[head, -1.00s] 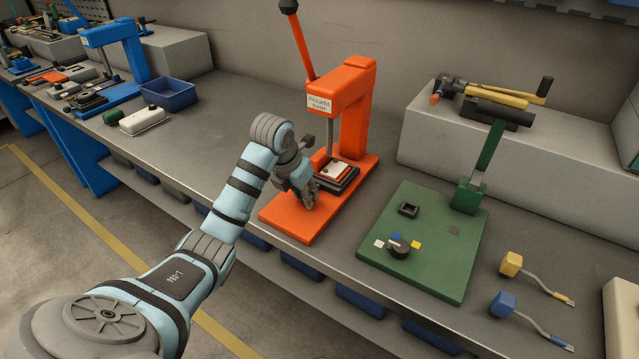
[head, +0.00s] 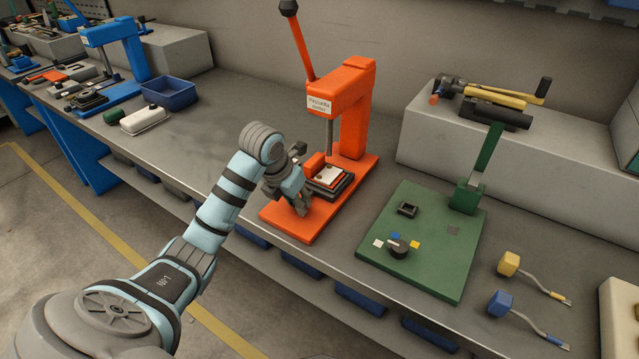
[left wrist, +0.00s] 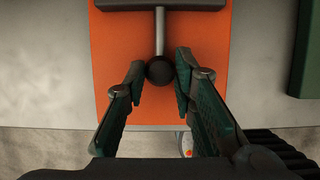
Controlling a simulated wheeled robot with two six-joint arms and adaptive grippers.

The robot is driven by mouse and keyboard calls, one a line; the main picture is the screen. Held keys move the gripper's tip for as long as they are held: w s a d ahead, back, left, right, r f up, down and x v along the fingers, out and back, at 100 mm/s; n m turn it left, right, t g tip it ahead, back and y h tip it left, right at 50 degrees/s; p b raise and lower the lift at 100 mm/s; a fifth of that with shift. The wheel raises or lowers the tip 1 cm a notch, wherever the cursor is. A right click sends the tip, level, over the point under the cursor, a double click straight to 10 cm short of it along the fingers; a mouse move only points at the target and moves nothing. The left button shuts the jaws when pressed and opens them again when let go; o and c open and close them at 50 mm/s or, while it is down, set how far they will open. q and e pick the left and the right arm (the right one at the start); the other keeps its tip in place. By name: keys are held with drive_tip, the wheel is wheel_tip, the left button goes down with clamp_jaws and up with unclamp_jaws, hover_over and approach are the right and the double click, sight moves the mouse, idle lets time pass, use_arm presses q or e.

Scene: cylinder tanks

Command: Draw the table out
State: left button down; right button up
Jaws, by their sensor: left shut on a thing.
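An orange press (head: 352,120) stands on the bench with a raised lever and an orange base (head: 292,229). Its dark sliding table (head: 335,191) bears a white piece (head: 328,176) and now sits forward of the press ram. In the left wrist view, a rod (left wrist: 160,32) runs from the table's dark edge (left wrist: 185,5) to a round black knob (left wrist: 160,71). My left gripper (head: 303,207) is over the front of the base, its fingers shut on the knob, which shows between them in the left wrist view. My right gripper is not in view.
A green board (head: 420,265) with small parts lies to the right of the press. A yellow-handled tool (head: 510,263) and a blue-handled tool (head: 500,303) lie farther right. A blue bin (head: 169,93) and a white container (head: 145,120) stand at left. The bench front edge is close.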

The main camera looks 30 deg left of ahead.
sight(292, 217)
use_arm(q)
drive_tip(key=shift+s+p, duration=0.45)
drive_tip(key=shift+s, duration=1.2)
drive_tip(key=shift+s+p, duration=0.5)
drive_tip(key=shift+s, duration=2.95)
drive_tip(key=c, duration=1.5)
unclamp_jaws()
drive_tip(key=shift+s, duration=0.15)
drive_tip(key=p+v, duration=0.6)
drive_tip(key=shift+d, duration=0.15)
